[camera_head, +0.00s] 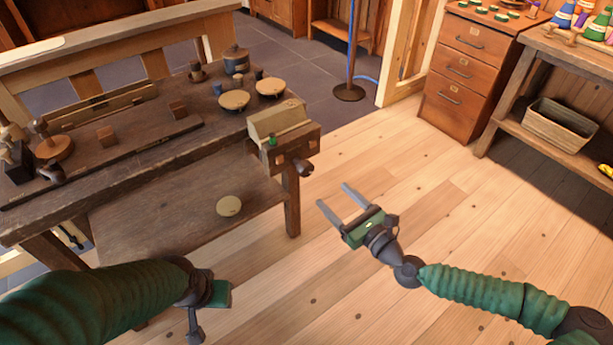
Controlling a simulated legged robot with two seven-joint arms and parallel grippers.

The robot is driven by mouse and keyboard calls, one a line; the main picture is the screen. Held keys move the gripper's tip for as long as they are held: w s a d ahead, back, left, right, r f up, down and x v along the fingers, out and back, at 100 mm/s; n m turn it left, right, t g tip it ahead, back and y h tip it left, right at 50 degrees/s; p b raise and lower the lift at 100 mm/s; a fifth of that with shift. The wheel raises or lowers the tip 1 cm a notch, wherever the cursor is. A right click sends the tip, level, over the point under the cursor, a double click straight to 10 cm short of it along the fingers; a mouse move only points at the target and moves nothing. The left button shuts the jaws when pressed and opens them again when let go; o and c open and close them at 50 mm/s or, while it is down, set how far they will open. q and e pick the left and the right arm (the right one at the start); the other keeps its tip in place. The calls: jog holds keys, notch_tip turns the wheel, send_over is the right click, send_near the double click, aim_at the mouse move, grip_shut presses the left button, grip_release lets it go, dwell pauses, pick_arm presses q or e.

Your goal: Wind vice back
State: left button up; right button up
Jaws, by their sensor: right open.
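The vice (303,143) is a wooden block at the right end of the dark workbench (130,205). A dark handle or knob (303,168) sticks out of its front face. A pale, slanted block (277,120) sits on top of the vice, with a small green piece (272,142) beside it. My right gripper (333,195) is open and empty over the floor, below and to the right of the vice handle, apart from it. My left gripper (212,310) is low in front of the bench; its fingers are mostly hidden, so its opening is unclear.
Round pale lids (234,100) and a lidded pot (236,60) stand on the bench top. Another pale disc (228,206) lies on the lower shelf. A drawer cabinet (465,65) and a side table with a bin (559,127) stand at right. The plank floor between is clear.

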aim_at(308, 171)
jog(key=b+x, duration=0.1)
jog(key=x, duration=0.3)
jog(key=b+x, duration=0.1)
jog(key=x, duration=0.3)
jog(key=b+x, duration=0.1)
jog(key=x, duration=0.3)
jog(key=shift+f, duration=0.25)
jog(key=shift+w+a+r, duration=0.1)
jog(key=shift+w+a, duration=0.15)
jog(key=shift+w, duration=0.05)
jog(key=shift+d, duration=0.1)
jog(key=c, duration=1.4)
